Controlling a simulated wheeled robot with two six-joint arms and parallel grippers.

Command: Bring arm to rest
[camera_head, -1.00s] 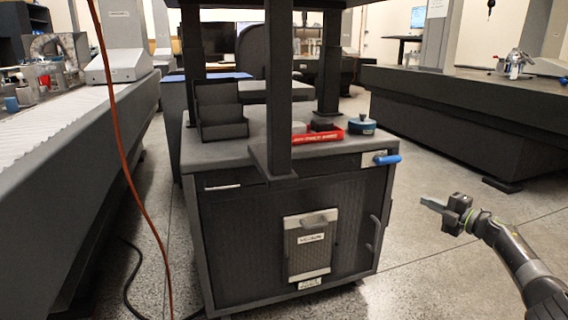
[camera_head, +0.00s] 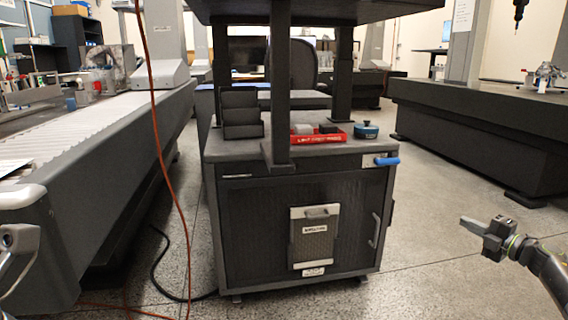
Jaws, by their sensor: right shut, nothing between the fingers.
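My right arm comes in from the lower right edge. Its gripper (camera_head: 474,222) is shut and empty, pointing left, held in the air over the open floor to the right of the dark cabinet cart (camera_head: 338,225). It touches nothing.
The cart carries a red tray (camera_head: 321,138), a round blue-lidded item (camera_head: 366,130) and dark bins (camera_head: 241,121). An orange cable (camera_head: 165,170) hangs at left. Long machine beds stand left and right; the right-hand floor (camera_head: 430,240) is clear.

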